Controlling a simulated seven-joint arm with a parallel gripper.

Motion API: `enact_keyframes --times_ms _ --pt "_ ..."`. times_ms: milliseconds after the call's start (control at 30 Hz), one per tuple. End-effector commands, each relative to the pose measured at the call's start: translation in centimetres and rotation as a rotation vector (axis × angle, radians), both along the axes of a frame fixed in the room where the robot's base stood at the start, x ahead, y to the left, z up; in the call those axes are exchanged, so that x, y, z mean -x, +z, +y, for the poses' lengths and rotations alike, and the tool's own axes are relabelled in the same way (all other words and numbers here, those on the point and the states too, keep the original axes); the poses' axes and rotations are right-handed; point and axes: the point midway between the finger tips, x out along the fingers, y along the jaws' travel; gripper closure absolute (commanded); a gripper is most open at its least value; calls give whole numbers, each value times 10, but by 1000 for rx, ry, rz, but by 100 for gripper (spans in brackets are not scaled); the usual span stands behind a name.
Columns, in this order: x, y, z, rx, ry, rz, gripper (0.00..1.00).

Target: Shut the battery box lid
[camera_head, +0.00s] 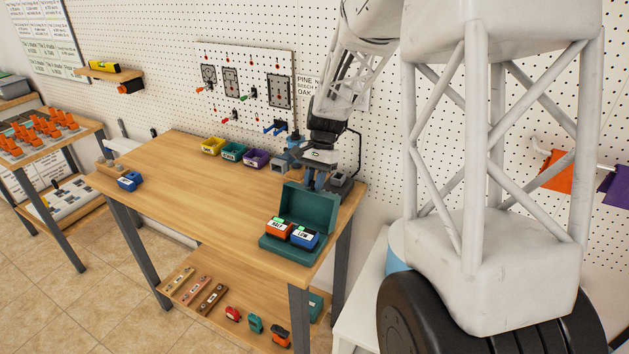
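The teal battery box (270,243) stands at the right front corner of the wooden workbench. Its lid (309,207) is open and stands up at the back of the box. An orange battery (279,229) and a blue battery (304,237) sit side by side in the box, with pale labels on them. My gripper (317,182) points down just behind the raised lid, near its top edge. The lid and the small size hide whether the fingers touch it, and I cannot tell if they are open or shut.
A vise-like tool (289,160) and a grey block (341,183) are close to my gripper. Yellow (213,146), green (233,151) and purple (256,159) bins line the bench's back. Another blue battery (130,181) lies at the left. The bench middle is clear.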

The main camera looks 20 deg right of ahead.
Motion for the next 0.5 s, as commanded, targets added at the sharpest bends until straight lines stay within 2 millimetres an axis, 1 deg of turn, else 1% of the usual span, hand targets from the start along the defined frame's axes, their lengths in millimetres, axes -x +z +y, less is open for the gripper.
enact_keyframes --times_ms 33,100,500 --pt "0 0 0 0 0 0 92" --pt "0 0 0 0 0 0 100" --pt "1 1 1 7 0 -7 100"
